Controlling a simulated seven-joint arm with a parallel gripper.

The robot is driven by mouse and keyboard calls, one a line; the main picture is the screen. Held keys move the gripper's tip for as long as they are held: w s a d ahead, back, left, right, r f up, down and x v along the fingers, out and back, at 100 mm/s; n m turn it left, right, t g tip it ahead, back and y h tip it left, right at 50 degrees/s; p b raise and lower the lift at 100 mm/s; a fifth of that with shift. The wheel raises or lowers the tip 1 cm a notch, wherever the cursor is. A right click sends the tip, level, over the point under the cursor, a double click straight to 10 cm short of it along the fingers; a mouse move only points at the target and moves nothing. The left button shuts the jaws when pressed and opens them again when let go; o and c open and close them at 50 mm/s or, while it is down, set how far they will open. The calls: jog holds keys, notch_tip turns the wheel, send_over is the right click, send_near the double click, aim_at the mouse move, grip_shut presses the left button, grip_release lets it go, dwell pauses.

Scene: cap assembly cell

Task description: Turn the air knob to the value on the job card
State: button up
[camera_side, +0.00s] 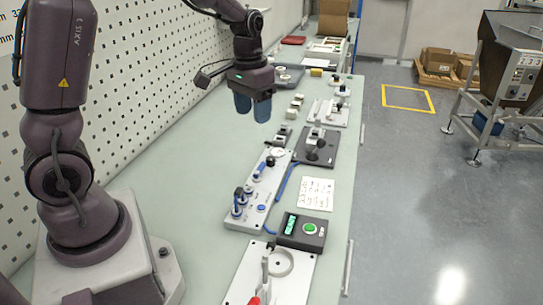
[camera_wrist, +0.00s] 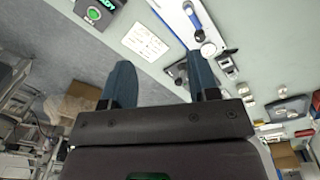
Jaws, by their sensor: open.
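The grey control panel (camera_side: 247,212) lies on the bench and also shows in the wrist view (camera_wrist: 180,17). At its far end are a round white gauge (camera_side: 278,152) and a small dark knob (camera_side: 270,161); I cannot tell surely that this is the air knob. Blue-topped controls (camera_side: 240,196) stand at its near end. The white job card (camera_side: 316,193) lies flat to its right, and in the wrist view (camera_wrist: 145,40); its writing is too small to read. My gripper (camera_side: 252,107) is open and empty, held above the bench beyond the panel; its blue fingers (camera_wrist: 161,77) are apart.
A black box with a green display and button (camera_side: 302,231) sits nearer than the card. A dark plate with a fixture (camera_side: 318,147) stands right of the panel's far end. A white base with a red-tipped lever (camera_side: 245,285) is at the front. Bench left of the panel is clear.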

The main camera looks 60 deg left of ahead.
jog(key=m+g, duration=0.1)
send_over(271, 158)
jog(key=s+d, duration=0.1)
jog(key=s, duration=0.2)
notch_tip(271, 158, down, 9)
jog(key=w+a+m, duration=0.1)
jog(key=w+m, duration=0.1)
jog(key=w, duration=0.1)
jog(key=shift+t+y, duration=0.3)
jog(key=shift+t, duration=0.1)
notch_tip(271, 158, down, 12)
jog(key=shift+f, duration=0.15)
jog(key=c, duration=0.9)
